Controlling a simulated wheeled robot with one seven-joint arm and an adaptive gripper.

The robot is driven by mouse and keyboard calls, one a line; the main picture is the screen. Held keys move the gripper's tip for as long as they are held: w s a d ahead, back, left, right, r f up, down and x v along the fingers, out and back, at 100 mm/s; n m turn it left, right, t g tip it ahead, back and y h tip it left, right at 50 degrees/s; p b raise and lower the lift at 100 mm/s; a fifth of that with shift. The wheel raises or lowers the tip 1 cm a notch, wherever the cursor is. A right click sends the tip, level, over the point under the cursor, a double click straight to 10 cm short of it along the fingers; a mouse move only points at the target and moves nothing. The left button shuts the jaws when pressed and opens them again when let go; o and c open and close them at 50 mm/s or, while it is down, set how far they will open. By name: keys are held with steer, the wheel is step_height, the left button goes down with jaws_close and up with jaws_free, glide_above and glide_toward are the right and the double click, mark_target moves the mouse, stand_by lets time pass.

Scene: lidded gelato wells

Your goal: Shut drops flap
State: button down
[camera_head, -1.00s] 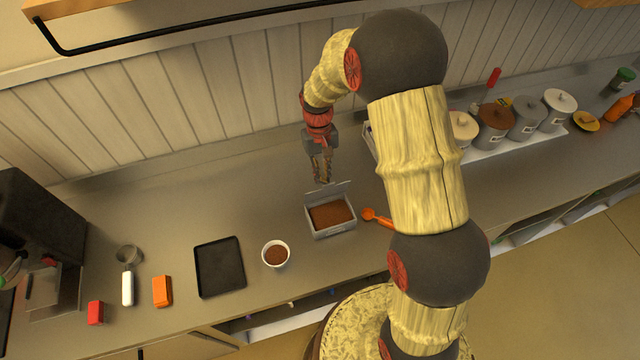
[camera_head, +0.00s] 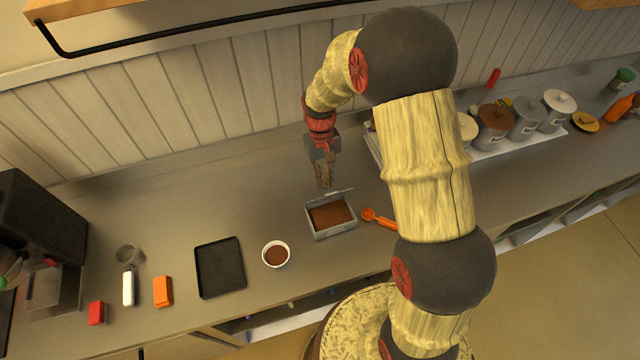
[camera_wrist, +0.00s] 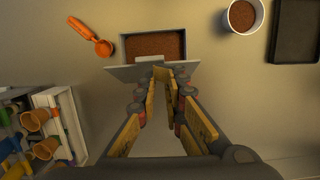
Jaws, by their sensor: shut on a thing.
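The drops box is a small grey box (camera_head: 331,233) full of brown drops (camera_head: 330,214), in the middle of the counter. Its flap (camera_head: 343,191) stands raised along the back edge, so the drops are uncovered. In the wrist view, the flap (camera_wrist: 125,73) is a pale plate across the box's near side, and brown drops (camera_wrist: 153,45) show beyond it. My gripper (camera_head: 326,186) points down just behind the box, with its tips at the flap's edge. In the wrist view, the fingers (camera_wrist: 172,72) close together at the flap. The exact contact is hard to see.
An orange scoop (camera_head: 379,218) lies right of the box. A white cup of brown drops (camera_head: 276,254) and a black tray (camera_head: 220,291) are to the left. Several lidded pots (camera_head: 527,116) stand on a rack at right. The counter behind the box's left is clear.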

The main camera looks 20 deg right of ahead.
steer(key=s+p+v, duration=0.1)
steer(key=p+v, duration=0.3)
steer(key=v, duration=0.3)
steer(key=shift+s+r, duration=0.25)
steer(key=shift+r, duration=0.05)
stand_by(1.2)
steer(key=s, duration=0.3)
steer(key=shift+f, duration=0.35)
steer(key=s+r+t+b, duration=0.2)
steer(key=s+t+b, duration=0.6)
steer(key=s+b, duration=1)
steer(key=b, duration=0.7)
steer(key=shift+s, duration=0.2)
